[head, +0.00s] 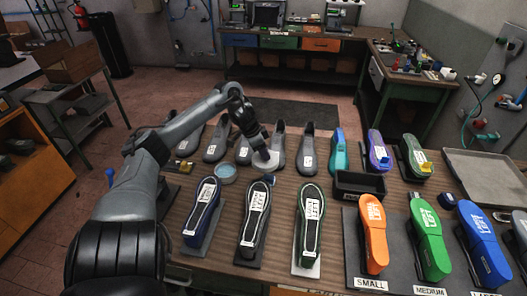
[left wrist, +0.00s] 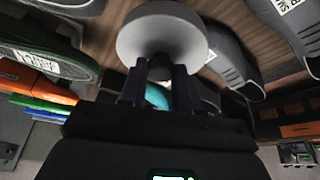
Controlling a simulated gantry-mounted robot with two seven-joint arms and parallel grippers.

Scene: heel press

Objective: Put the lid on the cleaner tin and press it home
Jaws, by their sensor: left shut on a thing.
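The cleaner tin (head: 225,174) is a small round open tin with pale blue inside, standing on the wooden bench in the head view. My left gripper (head: 264,149) is to the right of the tin, among the grey shoe forms. It is shut on the lid (head: 266,161), a pale grey disc. In the left wrist view the lid (left wrist: 162,32) shows as a round disc with a stem between the fingers of my left gripper (left wrist: 158,85). The lid is apart from the tin; I cannot tell whether it touches the bench. My right gripper is not in view.
Grey shoe forms (head: 305,152) stand behind and beside the gripper. Labelled shoes (head: 255,215) line the front of the bench. A black bin (head: 358,184) and coloured shoe forms (head: 374,235) are to the right.

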